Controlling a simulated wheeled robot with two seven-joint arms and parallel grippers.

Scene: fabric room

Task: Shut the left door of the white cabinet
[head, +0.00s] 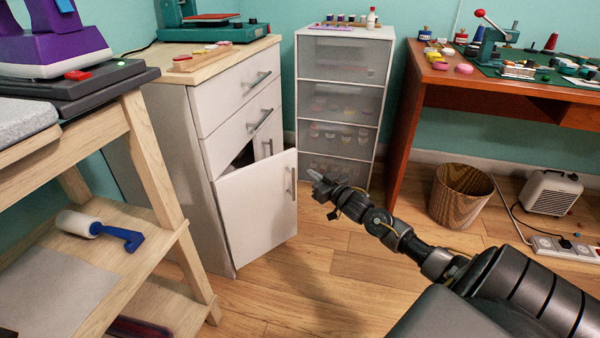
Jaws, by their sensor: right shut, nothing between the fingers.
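The white cabinet (172,135) stands left of the middle, with a wooden top, two drawers and doors below. Its left door (255,215) is ajar and swung out towards me, with a vertical handle near its right edge. A dark gap shows above the door, and part of the right door's handle shows behind it. My right gripper (318,182) is shut and empty, just right of the left door's free edge near the handle; I cannot tell whether it touches. My left gripper is not in view.
A wooden shelf table (100,125) stands close on the left with a lint roller (90,226). A drawer tower (345,90) stands behind my gripper. A waste basket (460,193), heater (552,192) and power strip (562,247) are on the right floor. Floor before the door is clear.

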